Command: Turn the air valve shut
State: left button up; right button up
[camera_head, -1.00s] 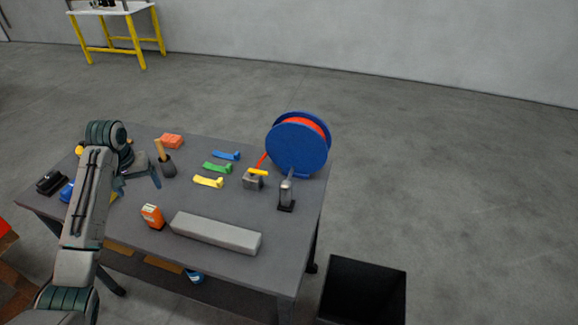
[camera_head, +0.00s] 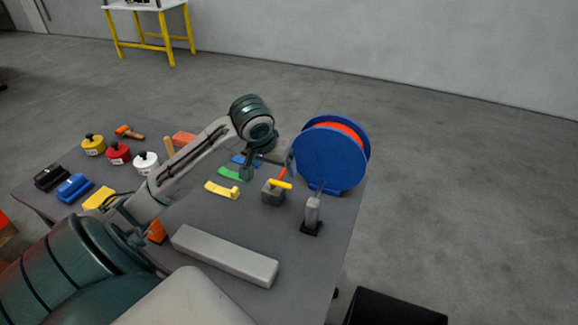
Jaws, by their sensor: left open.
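The air valve is a small grey block (camera_head: 272,194) with a yellow handle (camera_head: 281,184) on top. It stands on the table between the yellow lever-shaped piece and the blue reel, and an orange-red hose runs up behind it. My left gripper (camera_head: 268,167) is open, just behind and above the valve in the picture, with one finger to the left and the other to the right near the reel. I cannot tell whether it touches the handle. My right gripper is not in view.
A blue reel (camera_head: 328,158) stands right of the valve, with a grey tool in a black stand (camera_head: 312,212) before it. A long grey bar (camera_head: 225,255) lies in front. Green (camera_head: 231,174) and yellow (camera_head: 221,190) pieces lie left. A black bin (camera_head: 395,308) stands beyond the table's right edge.

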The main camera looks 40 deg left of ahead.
aim_at(279, 183)
pick_arm(q)
jog(key=p+x, duration=0.1)
jog(key=x, duration=0.8)
jog(key=shift+f, duration=0.2)
jog(key=shift+s, duration=0.1)
jog(key=c, duration=1)
